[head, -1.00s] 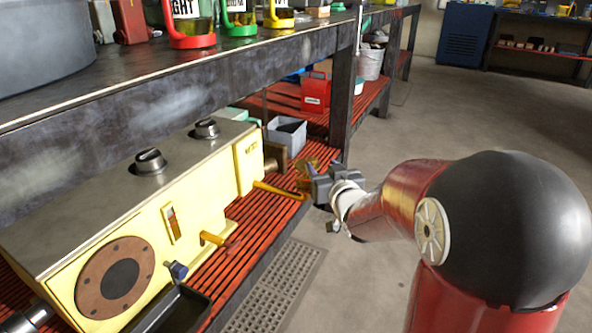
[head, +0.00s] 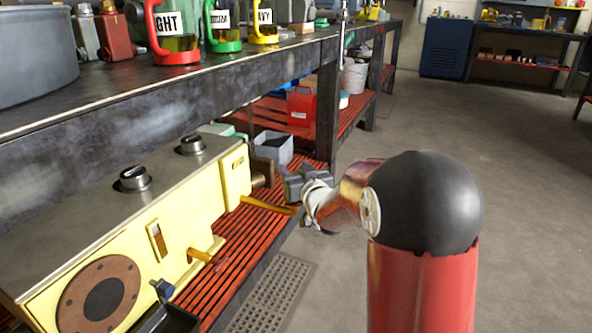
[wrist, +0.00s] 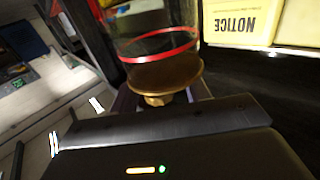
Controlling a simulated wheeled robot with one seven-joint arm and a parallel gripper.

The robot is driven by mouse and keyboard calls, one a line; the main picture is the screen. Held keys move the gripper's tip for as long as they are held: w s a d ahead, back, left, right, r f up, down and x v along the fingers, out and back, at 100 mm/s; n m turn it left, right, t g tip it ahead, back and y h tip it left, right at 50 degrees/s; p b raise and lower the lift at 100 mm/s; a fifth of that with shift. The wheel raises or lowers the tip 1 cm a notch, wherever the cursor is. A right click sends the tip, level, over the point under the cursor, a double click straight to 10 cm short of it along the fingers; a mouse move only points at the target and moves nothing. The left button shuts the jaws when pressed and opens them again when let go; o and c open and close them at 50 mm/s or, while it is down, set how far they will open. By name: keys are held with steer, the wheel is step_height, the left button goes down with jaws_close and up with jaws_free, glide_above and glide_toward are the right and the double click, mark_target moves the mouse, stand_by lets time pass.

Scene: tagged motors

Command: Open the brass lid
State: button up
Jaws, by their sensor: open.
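The brass lid (wrist: 160,76) is a round disc with a small knob (wrist: 156,99) in the wrist view. It sits against the end of a glass cylinder (wrist: 158,40) with a red ring, and I see no gap between them. My gripper (wrist: 160,93) is open, with its fingertips either side of the knob; whether they touch it I cannot tell. In the head view my gripper (head: 280,183) is at the far end of the cream machine (head: 190,228), by a dark brass-brown cylinder (head: 262,170). The lid cannot be made out there.
A cream plate marked NOTICE (wrist: 243,22) is close by in the wrist view. A grey bin (head: 273,147) stands behind on the red slatted shelf. The bench (head: 190,85) overhangs. The floor at right is clear.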

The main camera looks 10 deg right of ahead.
steer(key=shift+c, duration=0.4)
jaws_close()
